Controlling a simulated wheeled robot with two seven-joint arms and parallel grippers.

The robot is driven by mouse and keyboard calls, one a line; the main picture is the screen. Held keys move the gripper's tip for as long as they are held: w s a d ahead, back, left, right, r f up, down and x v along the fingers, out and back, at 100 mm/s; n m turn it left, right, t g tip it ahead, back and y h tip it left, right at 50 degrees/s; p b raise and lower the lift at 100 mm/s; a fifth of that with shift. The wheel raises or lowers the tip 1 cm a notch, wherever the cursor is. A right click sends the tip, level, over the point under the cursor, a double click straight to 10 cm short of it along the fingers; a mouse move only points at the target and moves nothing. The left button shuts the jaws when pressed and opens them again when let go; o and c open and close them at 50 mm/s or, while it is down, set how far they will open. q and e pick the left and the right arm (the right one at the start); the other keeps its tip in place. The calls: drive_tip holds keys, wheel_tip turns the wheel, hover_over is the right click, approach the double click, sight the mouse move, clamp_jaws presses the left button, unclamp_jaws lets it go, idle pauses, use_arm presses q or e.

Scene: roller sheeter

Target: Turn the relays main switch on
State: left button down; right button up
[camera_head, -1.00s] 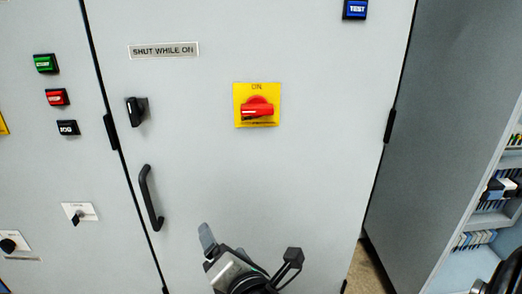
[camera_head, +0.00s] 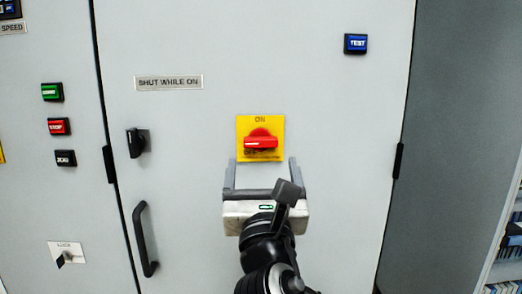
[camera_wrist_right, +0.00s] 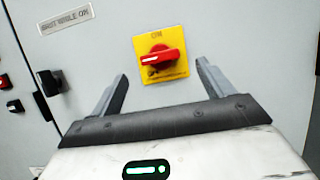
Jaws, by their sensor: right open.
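The main switch is a red rotary handle (camera_head: 261,143) on a yellow plate (camera_head: 245,125) marked ON at the top, fixed to the grey cabinet door. The handle lies about horizontal. In the right wrist view the red handle (camera_wrist_right: 160,60) sits beyond and between the fingertips. My right gripper (camera_head: 262,165) is open and empty just below the plate, its two fingers spread either side of it and pointing up toward it. It also shows in the right wrist view (camera_wrist_right: 163,82). Whether the fingers touch the door cannot be told. My left gripper is not in view.
A black door handle (camera_head: 144,240) and a small black latch (camera_head: 137,142) are left of the switch. A blue TEST button (camera_head: 355,43) is upper right. Green (camera_head: 52,92), red (camera_head: 59,126) and black (camera_head: 65,158) buttons are on the left panel. The door around the switch is flat.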

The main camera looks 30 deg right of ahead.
sight(261, 143)
drive_tip(key=x, duration=0.7)
drive_tip(key=shift+f, duration=0.1)
drive_tip(key=c, duration=1)
